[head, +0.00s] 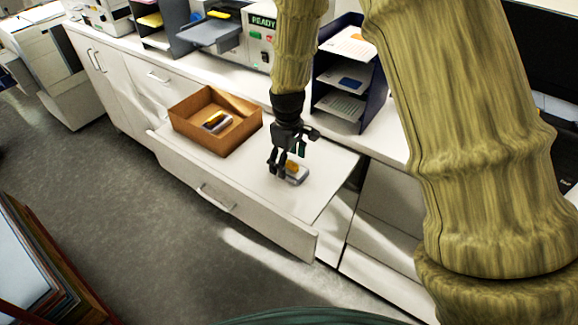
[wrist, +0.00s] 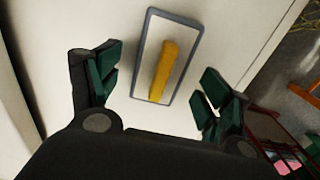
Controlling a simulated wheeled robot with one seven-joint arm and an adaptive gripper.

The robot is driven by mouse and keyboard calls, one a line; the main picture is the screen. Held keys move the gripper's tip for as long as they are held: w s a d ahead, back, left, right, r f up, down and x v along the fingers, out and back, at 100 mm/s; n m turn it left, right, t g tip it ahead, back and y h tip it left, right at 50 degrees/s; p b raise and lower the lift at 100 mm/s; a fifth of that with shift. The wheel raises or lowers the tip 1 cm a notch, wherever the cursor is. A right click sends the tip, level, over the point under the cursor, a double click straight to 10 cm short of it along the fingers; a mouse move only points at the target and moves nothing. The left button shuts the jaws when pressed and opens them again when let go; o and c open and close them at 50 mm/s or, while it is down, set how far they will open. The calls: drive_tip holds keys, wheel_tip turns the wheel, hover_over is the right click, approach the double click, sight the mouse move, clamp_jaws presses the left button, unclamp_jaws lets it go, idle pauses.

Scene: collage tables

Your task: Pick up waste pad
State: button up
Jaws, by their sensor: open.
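A small flat pad with a grey rim and a yellow bar (wrist: 183,45), which looks like the waste pad, lies on the pale bottom of the pulled-out drawer. It also shows in the head view (head: 299,176), partly hidden by my gripper. My gripper (head: 279,168) points down over the drawer, right beside and above the pad. In the wrist view my gripper (wrist: 157,88) is open, with one finger on each side of the pad's near end. Nothing is held. I cannot tell whether a fingertip touches the pad.
An open brown box (head: 196,136) stands in the drawer to the left, with a similar grey and yellow item (head: 217,122) inside. The drawer front (head: 243,213) is the near edge. A dark paper rack (head: 343,75) and a machine marked READY (head: 262,42) stand on the counter behind.

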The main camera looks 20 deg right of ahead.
drive_tip(key=shift+f, duration=0.95)
drive_tip(key=c, duration=1.1)
drive_tip(key=shift+c, duration=0.2)
drive_tip(key=shift+r, duration=0.1)
drive_tip(key=shift+r+b, duration=0.4)
drive_tip(key=shift+r, duration=0.3)
drive_tip(key=shift+r+b, duration=0.5)
drive_tip(key=shift+r, duration=0.4)
drive_tip(key=s+d+b, duration=0.1)
drive_tip(key=s+d, duration=0.1)
drive_tip(key=s, duration=0.3)
drive_tip(key=s+d+r+b, duration=0.1)
drive_tip(key=s+d+b, duration=0.1)
drive_tip(key=s, duration=0.3)
drive_tip(key=s+d+b, duration=0.2)
drive_tip(key=s, duration=0.3)
drive_tip(key=shift+r, duration=0.35)
